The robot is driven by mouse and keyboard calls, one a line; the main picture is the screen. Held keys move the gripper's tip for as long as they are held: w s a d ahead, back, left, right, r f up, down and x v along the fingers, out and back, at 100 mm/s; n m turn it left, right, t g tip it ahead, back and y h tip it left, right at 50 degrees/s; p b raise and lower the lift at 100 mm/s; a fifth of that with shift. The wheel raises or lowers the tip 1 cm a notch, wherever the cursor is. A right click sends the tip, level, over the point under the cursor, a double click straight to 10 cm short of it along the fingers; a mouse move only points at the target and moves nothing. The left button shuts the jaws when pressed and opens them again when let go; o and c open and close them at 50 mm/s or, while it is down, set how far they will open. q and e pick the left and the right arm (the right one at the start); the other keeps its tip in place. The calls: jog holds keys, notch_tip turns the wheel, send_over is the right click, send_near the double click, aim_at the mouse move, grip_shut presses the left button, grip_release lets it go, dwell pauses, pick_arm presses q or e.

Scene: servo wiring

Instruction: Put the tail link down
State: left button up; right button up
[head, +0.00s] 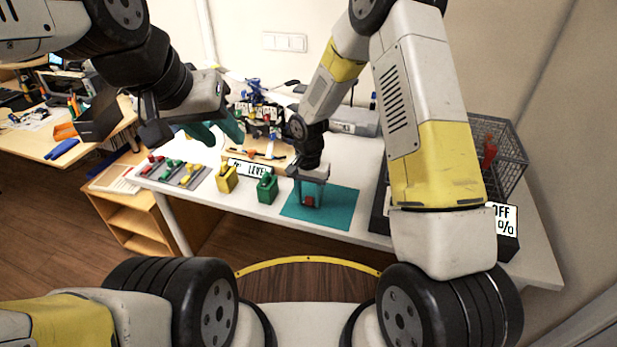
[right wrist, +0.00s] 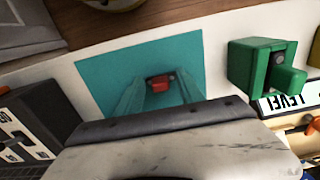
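A small red piece, which I take to be the tail link (head: 309,202), is at the teal mat (head: 340,213), and it also shows in the right wrist view (right wrist: 160,82). My right gripper (head: 310,198) points down over the mat with its teal fingers spread on either side of the red piece. There seems to be a gap on each side of it, though the fingers blend with the mat. My left gripper (head: 215,133) is raised over the back left of the table, its teal fingers apart with nothing seen between them.
Green (head: 267,188) and yellow (head: 227,178) blocks stand left of the mat, by a level sign (head: 250,168). A grey tray of coloured parts (head: 172,171) lies further left. A wire basket (head: 500,150) and dark bin are at right.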

aim_at(309, 199)
notch_tip(309, 199, up, 7)
jog(key=shift+r, duration=0.4)
jog(key=shift+s, duration=0.15)
dwell(0.5)
